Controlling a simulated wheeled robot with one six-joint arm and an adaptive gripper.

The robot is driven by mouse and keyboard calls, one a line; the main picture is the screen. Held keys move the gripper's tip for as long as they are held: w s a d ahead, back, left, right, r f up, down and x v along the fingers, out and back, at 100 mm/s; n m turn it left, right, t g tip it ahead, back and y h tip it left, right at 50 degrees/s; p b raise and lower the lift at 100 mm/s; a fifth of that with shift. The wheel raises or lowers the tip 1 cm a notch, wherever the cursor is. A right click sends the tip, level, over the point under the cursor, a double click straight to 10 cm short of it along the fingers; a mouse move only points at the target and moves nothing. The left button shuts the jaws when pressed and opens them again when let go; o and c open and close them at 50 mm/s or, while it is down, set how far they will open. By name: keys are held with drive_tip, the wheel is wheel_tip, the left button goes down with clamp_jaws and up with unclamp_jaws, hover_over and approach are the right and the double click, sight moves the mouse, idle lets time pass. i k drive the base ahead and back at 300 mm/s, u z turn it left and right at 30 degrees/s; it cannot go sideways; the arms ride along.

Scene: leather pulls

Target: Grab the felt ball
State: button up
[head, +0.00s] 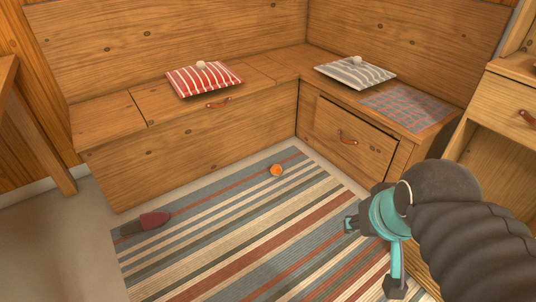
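A small orange ball (277,170) lies on the striped rug (240,235), in front of the corner bench. Small white round things also show: one (201,65) on a red striped cushion (205,80) and one (357,59) on a grey striped cushion (355,72). I cannot tell from the picture which of these is felt. My teal gripper (372,255) is at the lower right, above the rug and apart from the orange ball, which is up and to its left. Its fingers are spread apart with nothing seen between them.
The rug's middle is clear.

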sight(276, 170)
drive_tip(key=u, duration=0.55)
drive_tip(key=i, duration=1.75)
drive_tip(key=u, duration=0.55)
